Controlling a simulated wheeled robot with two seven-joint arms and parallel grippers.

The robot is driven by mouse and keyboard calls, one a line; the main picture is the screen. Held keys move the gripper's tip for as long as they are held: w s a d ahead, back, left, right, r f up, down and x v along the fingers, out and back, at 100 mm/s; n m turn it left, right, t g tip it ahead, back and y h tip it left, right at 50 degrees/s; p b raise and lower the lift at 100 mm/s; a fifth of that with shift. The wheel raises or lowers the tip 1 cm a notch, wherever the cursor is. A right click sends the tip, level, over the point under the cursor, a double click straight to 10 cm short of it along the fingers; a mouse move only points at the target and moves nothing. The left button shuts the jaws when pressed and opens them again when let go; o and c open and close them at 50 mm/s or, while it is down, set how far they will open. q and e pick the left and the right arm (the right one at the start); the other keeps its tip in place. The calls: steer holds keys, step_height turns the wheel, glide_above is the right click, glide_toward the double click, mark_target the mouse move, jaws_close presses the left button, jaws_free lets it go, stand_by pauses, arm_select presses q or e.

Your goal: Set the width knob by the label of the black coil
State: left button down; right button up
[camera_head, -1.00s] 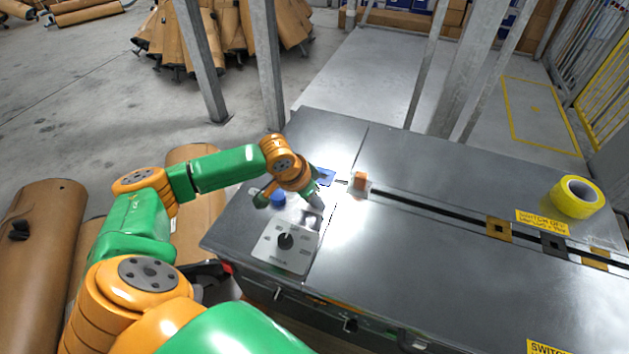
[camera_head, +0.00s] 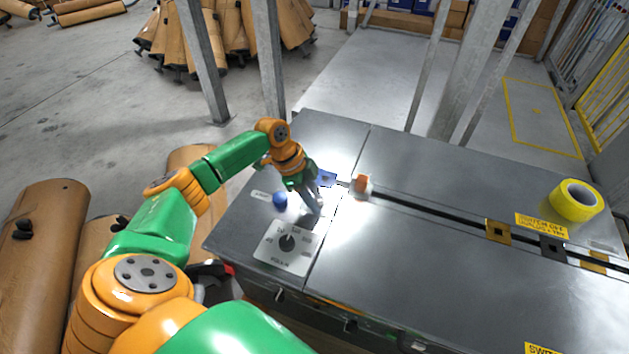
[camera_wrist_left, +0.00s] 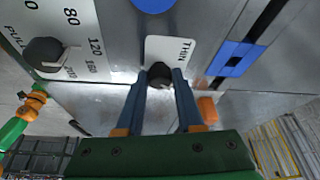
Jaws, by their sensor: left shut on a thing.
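My left gripper (camera_head: 317,208) reaches down to the bench top in the head view. In the left wrist view its two blue-grey fingers (camera_wrist_left: 159,82) are shut on a small black knob (camera_wrist_left: 160,72) on a white plate (camera_wrist_left: 178,48) reading "THIN". In the head view the arm and gripper hide this knob. A larger dial plate (camera_head: 276,257) with numbers carries another black knob (camera_head: 287,243); this knob (camera_wrist_left: 48,53) also shows in the left wrist view, with 80, 120 and 160 beside it. I cannot pick out a black coil. My right gripper is out of view.
A blue button (camera_head: 280,201) stands close left of the gripper. An orange block (camera_head: 362,183) sits by the dark slot. Blue, brown and black (camera_head: 552,248) plates lie along the slot. A yellow tape roll (camera_head: 577,199) lies at the right. The bench middle is clear.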

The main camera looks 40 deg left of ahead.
arm_select(q)
steer(key=shift+m, duration=0.5)
steer(key=shift+g+b, duration=0.3)
steer(key=c, duration=0.5)
jaws_free()
steer(key=shift+d, duration=0.1)
steer(key=v, duration=0.7)
